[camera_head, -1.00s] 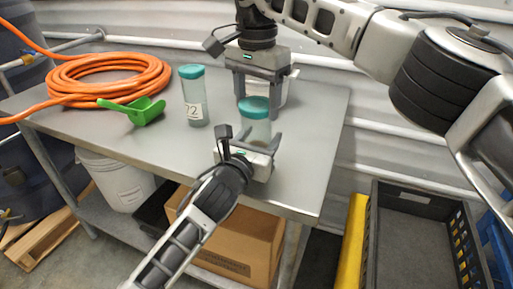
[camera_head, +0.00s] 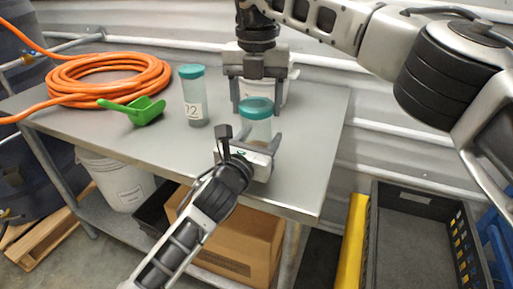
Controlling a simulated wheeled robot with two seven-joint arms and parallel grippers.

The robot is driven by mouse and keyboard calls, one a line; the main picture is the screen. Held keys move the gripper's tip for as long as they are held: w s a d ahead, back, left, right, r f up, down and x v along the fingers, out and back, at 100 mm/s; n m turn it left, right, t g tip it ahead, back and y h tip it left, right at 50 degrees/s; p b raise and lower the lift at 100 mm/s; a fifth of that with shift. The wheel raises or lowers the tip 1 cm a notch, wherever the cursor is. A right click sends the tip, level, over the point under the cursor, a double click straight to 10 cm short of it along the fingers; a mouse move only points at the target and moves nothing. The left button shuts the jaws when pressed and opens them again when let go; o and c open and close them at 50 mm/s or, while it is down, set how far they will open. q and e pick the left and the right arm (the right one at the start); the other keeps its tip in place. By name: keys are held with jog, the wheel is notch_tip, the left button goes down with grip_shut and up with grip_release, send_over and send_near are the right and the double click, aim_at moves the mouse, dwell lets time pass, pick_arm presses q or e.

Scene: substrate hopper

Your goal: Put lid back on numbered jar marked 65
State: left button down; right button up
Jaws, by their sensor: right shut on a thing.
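A clear jar (camera_head: 257,130) stands near the table's right front, with a teal lid (camera_head: 257,106) at its top. Whether the lid is seated or just above the rim cannot be told. No number shows on this jar. My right gripper (camera_head: 257,102) comes down from above, its fingers at either side of the lid, shut on it. My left gripper (camera_head: 250,143) reaches up from the front and has its fingers around the jar's lower part; its grip on the glass is hidden. A second jar (camera_head: 195,100) with a teal lid stands to the left, its label ending in 2.
A white bucket (camera_head: 270,88) stands behind the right gripper. An orange hose coil (camera_head: 110,75) and a green scoop (camera_head: 143,109) lie at the left of the metal table (camera_head: 110,128). A dark crate (camera_head: 410,190) stands at right. The table's front middle is clear.

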jog(key=m, duration=0.7)
jog(key=shift+m, duration=0.3)
jog(key=o, duration=1.2)
notch_tip(320, 180, up, 8)
jog(key=shift+f, duration=0.25)
pick_arm(q)
jog(key=shift+c, duration=2.1)
grip_release()
